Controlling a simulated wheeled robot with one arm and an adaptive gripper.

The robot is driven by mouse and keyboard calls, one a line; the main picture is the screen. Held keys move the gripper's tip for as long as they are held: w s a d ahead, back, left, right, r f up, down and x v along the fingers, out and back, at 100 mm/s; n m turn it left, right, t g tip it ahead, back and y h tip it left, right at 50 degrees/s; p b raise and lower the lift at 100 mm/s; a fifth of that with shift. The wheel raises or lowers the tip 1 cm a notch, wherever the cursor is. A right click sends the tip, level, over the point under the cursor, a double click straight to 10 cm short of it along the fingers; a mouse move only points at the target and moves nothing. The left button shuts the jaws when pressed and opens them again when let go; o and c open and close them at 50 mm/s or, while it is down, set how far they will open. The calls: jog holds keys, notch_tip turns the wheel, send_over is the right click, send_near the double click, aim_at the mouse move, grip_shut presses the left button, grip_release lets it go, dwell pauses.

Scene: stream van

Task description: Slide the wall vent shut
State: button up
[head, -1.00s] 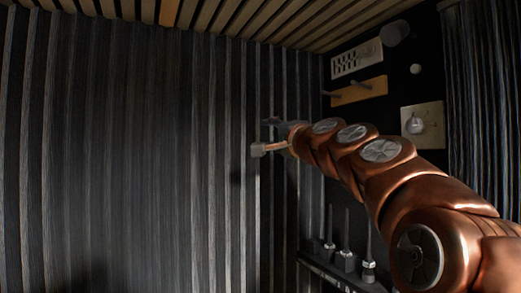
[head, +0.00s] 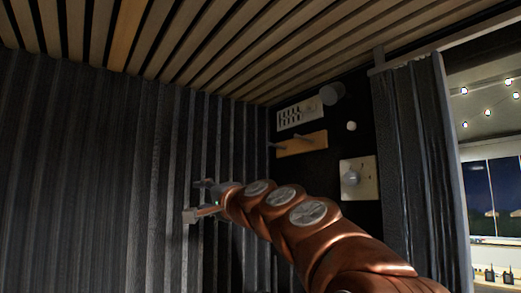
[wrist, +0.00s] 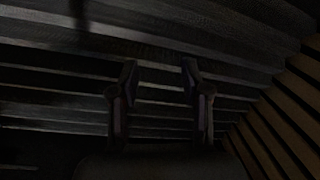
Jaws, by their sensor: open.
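The wall vent (head: 299,117) is a small white plate with dark slots, high on the black wall panel right of centre in the head view. The dark slots show, but its slider is too small to make out clearly. My gripper (head: 196,199) is open and empty, to the left of and below the vent in the picture, in front of the dark ribbed wall. It is apart from the vent. In the wrist view my two fingers (wrist: 159,73) stand apart with nothing between them, facing dark ribbed slats; the vent does not show there.
Below the vent is a wooden peg rail (head: 302,144). A grey cylinder (head: 332,94) sticks out at the vent's right. A beige plate with a knob (head: 358,178) is lower right. A dark curtain (head: 415,165) and a bright window (head: 492,195) lie further right. The slatted ceiling (head: 200,45) is above.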

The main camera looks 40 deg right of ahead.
jog(key=s+d+r+m+t+h, duration=0.35)
jog(key=d+r, duration=0.45)
jog(key=r, duration=0.5)
jog(key=m+h+p, duration=0.1)
jog(key=m+h, duration=1.1)
send_near(304, 107)
jog(key=x, duration=0.3)
jog(key=shift+n+g, duration=0.25)
jog(key=p+x, duration=0.2)
jog(key=x, duration=0.1)
jog(key=p+x, duration=0.3)
jog(key=shift+s+r+p, duration=0.25)
jog(key=shift+p, duration=0.1)
jog(key=shift+w+d+r+p, duration=0.3)
jog(key=shift+w+r+p, duration=0.1)
jog(key=shift+w+p, duration=0.25)
jog(key=shift+c, duration=0.2)
grip_shut()
